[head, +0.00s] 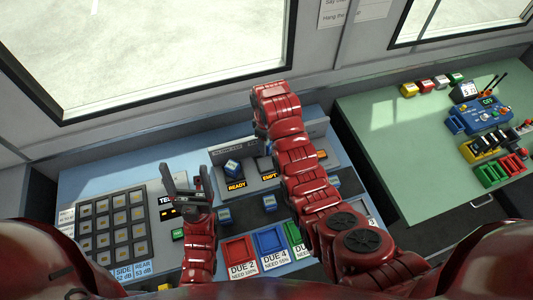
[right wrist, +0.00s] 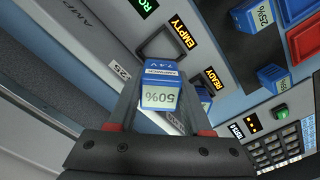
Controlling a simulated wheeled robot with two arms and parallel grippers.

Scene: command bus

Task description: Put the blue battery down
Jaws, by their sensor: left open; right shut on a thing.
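A blue battery with a 50% label (right wrist: 158,97) is between the fingers of my right gripper (right wrist: 160,80) in the right wrist view. The gripper is shut on it and holds it in front of the charger. An empty bay (right wrist: 158,42) marked EMPTY is just beyond it. Another blue battery (head: 232,168) sits in the bay marked READY; part of it shows behind my right finger in the wrist view (right wrist: 204,96). In the head view my right arm hides its own gripper. My left gripper (head: 184,176) is open and empty, left of the READY bay.
Blue batteries (head: 224,215) (head: 269,202) stand on the blue desk. A red tray (head: 238,252), a blue tray (head: 270,239) and a partly hidden green tray (head: 294,234) lie at its front. A keypad (head: 113,222) is at left. A green table (head: 400,140) with gear stands at right.

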